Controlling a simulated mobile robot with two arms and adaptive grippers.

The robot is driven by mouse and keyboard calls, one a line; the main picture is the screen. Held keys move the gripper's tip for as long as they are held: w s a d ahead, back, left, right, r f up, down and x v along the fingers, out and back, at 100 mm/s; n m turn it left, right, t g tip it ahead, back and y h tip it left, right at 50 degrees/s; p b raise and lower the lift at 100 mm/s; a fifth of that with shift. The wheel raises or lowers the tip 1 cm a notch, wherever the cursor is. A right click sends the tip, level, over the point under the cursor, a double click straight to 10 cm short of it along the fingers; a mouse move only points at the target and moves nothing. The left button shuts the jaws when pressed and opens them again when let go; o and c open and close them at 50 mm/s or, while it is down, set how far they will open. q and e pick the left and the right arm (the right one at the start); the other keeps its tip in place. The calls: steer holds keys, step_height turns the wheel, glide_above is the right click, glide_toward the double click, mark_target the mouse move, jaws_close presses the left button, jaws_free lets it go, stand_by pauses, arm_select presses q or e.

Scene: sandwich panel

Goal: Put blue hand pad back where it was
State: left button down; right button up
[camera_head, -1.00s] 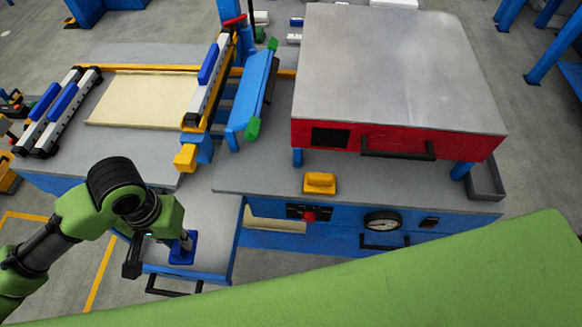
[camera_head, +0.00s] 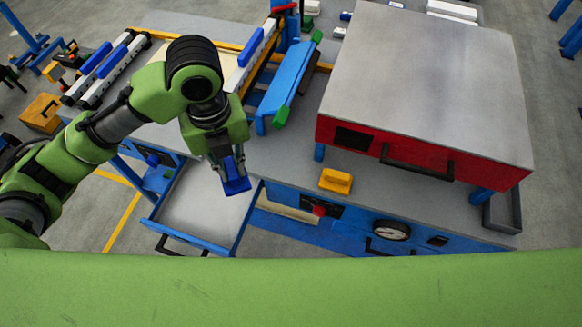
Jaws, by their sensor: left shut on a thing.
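The blue hand pad (camera_head: 236,185) is in my left gripper (camera_head: 228,165), which is shut on it. The gripper points down and holds the pad above the right side of the open drawer (camera_head: 195,205). The drawer is pulled out from the blue bench, and its light grey inside looks empty. The fingers and the pad's upper part overlap, so the exact grip is partly hidden. My right gripper is not in view.
A yellow block (camera_head: 336,180) lies on the grey bench top, near a red button (camera_head: 319,211). A large press with a red front (camera_head: 470,170) stands at the right. A blue frame with green ends (camera_head: 287,85) stands behind my left gripper.

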arm_select(q)
steer(key=shift+w+d+r+m, duration=0.1)
steer(key=shift+r+m, duration=0.2)
steer(key=shift+m, duration=0.3)
steer(key=shift+w+d+r+m, duration=0.1)
steer(key=shift+r+m, duration=0.15)
steer(key=shift+m, duration=0.35)
steer(key=shift+d+m, duration=0.2)
steer(key=shift+m, duration=0.1)
steer(key=w+d+f+p, duration=0.1)
steer(key=w+d+f, duration=0.1)
steer(key=d+f, duration=0.1)
steer(key=w+d+f+p, duration=0.1)
steer(key=w+d+f, duration=0.2)
steer(key=d, duration=0.1)
steer(key=w+d+f+p, duration=0.1)
steer(key=w+d+f, duration=0.1)
steer(key=d, duration=0.1)
steer(key=shift+w+d+f, duration=0.25)
steer(key=shift+f, duration=0.15)
steer(key=shift+w+d+f+p, duration=0.2)
steer(key=shift+d+f+p, duration=0.2)
steer(key=shift+f, duration=0.1)
step_height(320, 180, down, 2)
steer(key=shift+a+f+p, duration=0.1)
steer(key=shift+f+p, duration=0.05)
steer(key=shift+p, duration=0.65)
steer(key=shift+f, duration=0.4)
